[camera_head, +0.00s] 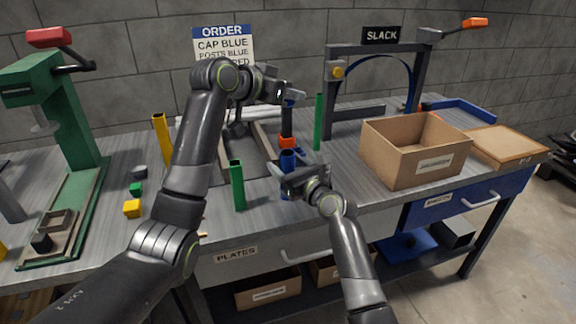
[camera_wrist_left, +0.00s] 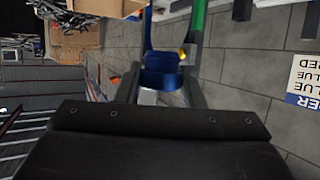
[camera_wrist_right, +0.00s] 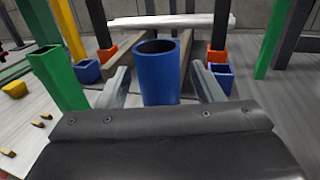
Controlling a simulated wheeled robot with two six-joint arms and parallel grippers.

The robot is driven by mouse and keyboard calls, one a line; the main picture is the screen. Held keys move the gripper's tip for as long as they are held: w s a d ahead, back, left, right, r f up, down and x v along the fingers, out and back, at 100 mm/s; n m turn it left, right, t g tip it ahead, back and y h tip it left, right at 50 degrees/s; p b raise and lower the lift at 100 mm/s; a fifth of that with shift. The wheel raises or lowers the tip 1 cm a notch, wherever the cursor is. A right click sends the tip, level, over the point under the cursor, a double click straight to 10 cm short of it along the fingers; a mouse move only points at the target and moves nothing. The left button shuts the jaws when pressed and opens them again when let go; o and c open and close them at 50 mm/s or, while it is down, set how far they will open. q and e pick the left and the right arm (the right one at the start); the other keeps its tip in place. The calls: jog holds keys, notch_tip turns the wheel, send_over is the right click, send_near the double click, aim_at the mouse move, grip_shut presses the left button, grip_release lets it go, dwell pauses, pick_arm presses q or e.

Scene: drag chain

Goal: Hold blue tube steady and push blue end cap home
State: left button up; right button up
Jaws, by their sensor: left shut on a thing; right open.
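The blue tube (camera_head: 288,160) stands upright near the front edge of the bench. In the right wrist view the tube (camera_wrist_right: 157,85) shows its open, hollow top. My right gripper (camera_head: 281,170) is open, with a finger on each side of the tube and gaps visible in its wrist view. My left gripper (camera_head: 294,97) is above the tube and shut on a blue piece (camera_wrist_left: 163,72), which looks like the blue end cap. The cap is apart from the tube and cannot be made out clearly in the head view.
A green tube (camera_head: 237,185) stands close left of the blue tube. A dark post with an orange base (camera_head: 288,142) stands just behind. A cardboard box (camera_head: 412,155) and the SLACK frame (camera_head: 332,100) are at right. A green press (camera_head: 75,130) stands at left.

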jog(key=shift+c, duration=0.3)
jog(key=c, duration=1.1)
pick_arm(q)
jog(key=shift+w+d+f, duration=0.1)
jog(key=shift+f, duration=0.45)
pick_arm(e)
jog(key=shift+o, duration=0.2)
pick_arm(q)
notch_tip(320, 180, down, 9)
jog(key=n+t+y, duration=0.3)
jog(key=n+y, duration=0.2)
jog(key=shift+r+n, duration=0.15)
jog(key=shift+n, duration=0.15)
